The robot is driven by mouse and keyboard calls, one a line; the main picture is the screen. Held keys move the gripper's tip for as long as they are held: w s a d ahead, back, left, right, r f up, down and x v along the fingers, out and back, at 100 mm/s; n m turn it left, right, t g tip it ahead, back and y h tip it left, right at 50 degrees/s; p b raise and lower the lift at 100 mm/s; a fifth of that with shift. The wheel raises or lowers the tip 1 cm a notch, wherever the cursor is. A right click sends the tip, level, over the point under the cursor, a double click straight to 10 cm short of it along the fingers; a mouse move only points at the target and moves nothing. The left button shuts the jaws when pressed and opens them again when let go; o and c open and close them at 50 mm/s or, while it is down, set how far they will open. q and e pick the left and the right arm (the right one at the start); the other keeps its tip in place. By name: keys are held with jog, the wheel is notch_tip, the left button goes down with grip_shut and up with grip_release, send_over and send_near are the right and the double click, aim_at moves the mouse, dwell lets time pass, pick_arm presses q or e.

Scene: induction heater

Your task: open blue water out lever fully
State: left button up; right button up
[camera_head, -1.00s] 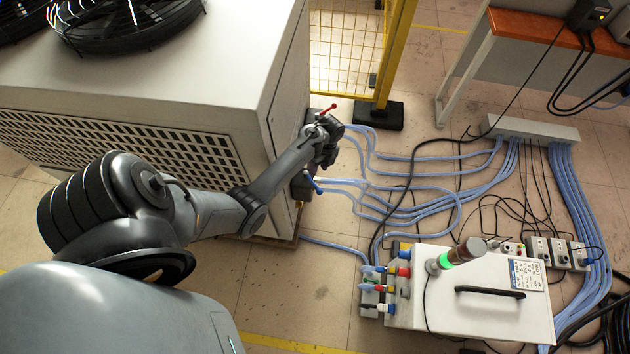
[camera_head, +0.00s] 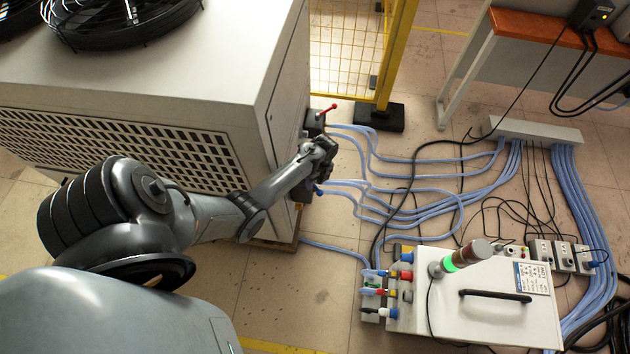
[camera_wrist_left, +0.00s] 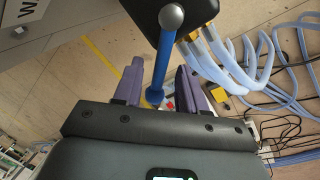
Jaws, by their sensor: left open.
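The blue water lever (camera_wrist_left: 162,60) shows in the left wrist view as a blue bar running from a grey round pivot to a blue knob end. In the head view only its blue tip (camera_head: 319,191) shows below my gripper; the rest is hidden. My left gripper (camera_head: 322,166) is at the chiller's right side, over the blue lever. In the wrist view the left gripper (camera_wrist_left: 160,68) is open, one purple finger on each side of the lever, with visible gaps. Whether a finger touches it I cannot tell. My right gripper is not in view.
A red lever (camera_head: 327,109) stands above on the chiller's side (camera_head: 285,75). Blue hoses (camera_head: 400,185) run right from the valves across the floor. A white cart (camera_head: 490,310) with a handle stands at lower right. A yellow fence post (camera_head: 393,50) stands behind.

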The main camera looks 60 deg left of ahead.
pick_arm(q)
grip_shut()
